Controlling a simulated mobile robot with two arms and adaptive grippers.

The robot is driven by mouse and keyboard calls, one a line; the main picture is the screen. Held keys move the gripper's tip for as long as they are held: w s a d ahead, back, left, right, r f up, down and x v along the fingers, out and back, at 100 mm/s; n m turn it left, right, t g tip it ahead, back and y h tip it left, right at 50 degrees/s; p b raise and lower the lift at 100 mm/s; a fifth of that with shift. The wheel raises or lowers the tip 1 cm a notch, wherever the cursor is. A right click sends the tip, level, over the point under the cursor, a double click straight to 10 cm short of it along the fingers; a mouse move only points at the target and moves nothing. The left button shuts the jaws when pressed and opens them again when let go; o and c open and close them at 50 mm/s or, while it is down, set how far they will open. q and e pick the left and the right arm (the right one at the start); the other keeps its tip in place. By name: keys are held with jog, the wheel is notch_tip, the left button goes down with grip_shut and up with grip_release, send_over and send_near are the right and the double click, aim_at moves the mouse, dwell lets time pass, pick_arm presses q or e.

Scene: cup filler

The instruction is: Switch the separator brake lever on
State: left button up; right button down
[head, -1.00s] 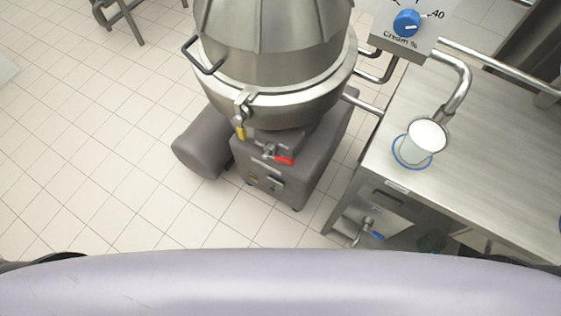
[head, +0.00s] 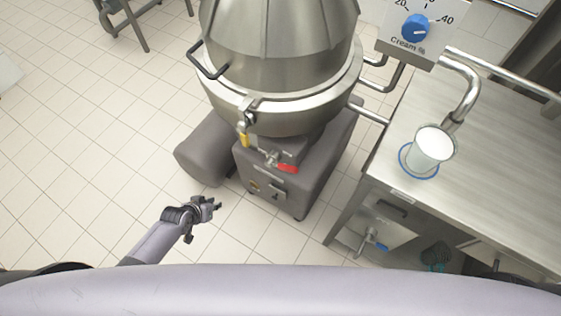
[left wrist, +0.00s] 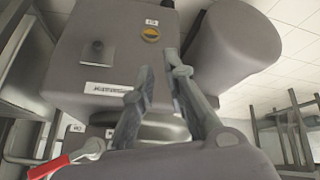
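The separator (head: 280,70) is a large steel bowl on a grey base (head: 325,150). The base's front carries a small dark lever (head: 276,194) and a round yellow-marked part (head: 253,186). In the left wrist view this front appears upside down, with the dark lever (left wrist: 96,52) and yellow disc (left wrist: 150,34). Their labels are too small to read, so I cannot tell which part is the brake lever. My left gripper (head: 217,205) is open and empty, in front and left of the base. Its parted fingers also show in the left wrist view (left wrist: 160,66). My right gripper is not in view.
A red-handled valve (head: 287,168) and a yellow handle (head: 243,140) are above the panel. A grey motor housing (head: 203,152) is left of the base. A steel table (head: 480,185) with a white-filled cup (head: 431,150) stands right.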

pick_arm(q)
jog(key=w+d+r, duration=0.1)
jog(key=w+r, duration=0.1)
jog(key=r, duration=0.1)
jog(key=w+d+r+h, duration=0.1)
jog(key=w+d+r, duration=0.1)
jog(key=r, duration=0.1)
jog(key=w+d+r+h, duration=0.1)
jog(key=w+r, duration=0.1)
jog(key=r, duration=0.1)
jog(key=shift+w+d+r+m+t+b, duration=0.3)
jog(key=shift+w+d+r+t+b, duration=0.05)
jog(key=shift+w+t, duration=0.05)
grip_shut()
jog(key=d+r+m+h, duration=0.1)
jog(key=d+r+h, duration=0.1)
jog(key=d+r, duration=0.2)
jog(key=d+r+m+g+h, duration=0.1)
jog(key=d+r, duration=0.4)
jog(key=r, duration=0.5)
jog(key=shift+s+d+r+h+b, duration=0.15)
jog(key=shift+s+r+h+b, duration=0.2)
jog(key=shift+h, duration=0.35)
jog(key=shift+f, duration=0.15)
send_over(281, 166)
notch_tip(281, 166, down, 8)
jog(key=shift+s+f+b, duration=0.3)
jog(key=shift+f+b, duration=0.1)
jog(key=shift+f, duration=0.4)
